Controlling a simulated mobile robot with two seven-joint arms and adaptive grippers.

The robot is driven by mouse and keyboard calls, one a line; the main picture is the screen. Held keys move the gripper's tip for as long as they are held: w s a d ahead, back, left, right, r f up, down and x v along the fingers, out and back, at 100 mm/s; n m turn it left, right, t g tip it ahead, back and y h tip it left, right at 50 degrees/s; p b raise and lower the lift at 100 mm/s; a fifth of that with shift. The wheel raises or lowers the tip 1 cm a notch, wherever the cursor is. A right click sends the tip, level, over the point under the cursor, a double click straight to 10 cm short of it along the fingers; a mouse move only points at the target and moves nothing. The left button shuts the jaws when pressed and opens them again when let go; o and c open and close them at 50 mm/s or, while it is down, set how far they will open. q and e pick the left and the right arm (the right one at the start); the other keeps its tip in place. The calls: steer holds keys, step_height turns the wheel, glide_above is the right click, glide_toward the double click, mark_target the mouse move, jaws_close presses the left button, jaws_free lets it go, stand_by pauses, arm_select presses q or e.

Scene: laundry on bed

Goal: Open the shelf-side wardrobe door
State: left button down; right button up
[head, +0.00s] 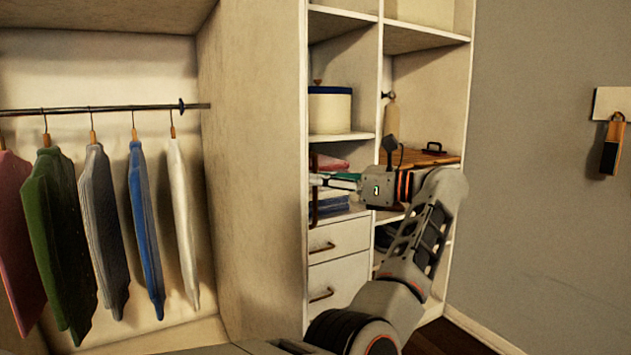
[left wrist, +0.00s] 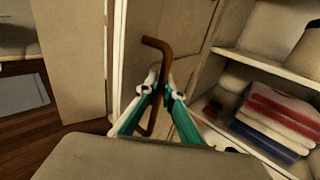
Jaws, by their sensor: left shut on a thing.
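The shelf-side wardrobe door stands swung out as a tall beige panel (head: 265,150) between the hanging clothes and the shelves, its pale edge towards me. Its outer face (left wrist: 185,40) shows in the left wrist view with a brown bar handle (left wrist: 157,45). The handle (head: 314,210) also shows in the head view, just right of the door's edge. My left gripper (head: 320,181) reaches it from the shelf side. Its green fingers (left wrist: 156,95) are shut around the bar. The fingers partly hide the handle's middle. My right gripper is not in view.
Shelves with a round box (head: 330,110), folded towels (left wrist: 280,115) and drawers (head: 338,270) are close beside my left gripper. Clothes hang from a rod (head: 75,110) at the left. A grey wall (head: 550,200) is at the right.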

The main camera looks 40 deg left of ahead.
arm_select(q)
steer(key=shift+w+d, duration=0.1)
steer(key=shift+w, duration=0.2)
steer(key=c, duration=2.2)
jaws_free()
steer(key=shift+d, duration=0.1)
steer(key=shift+v, duration=3.7)
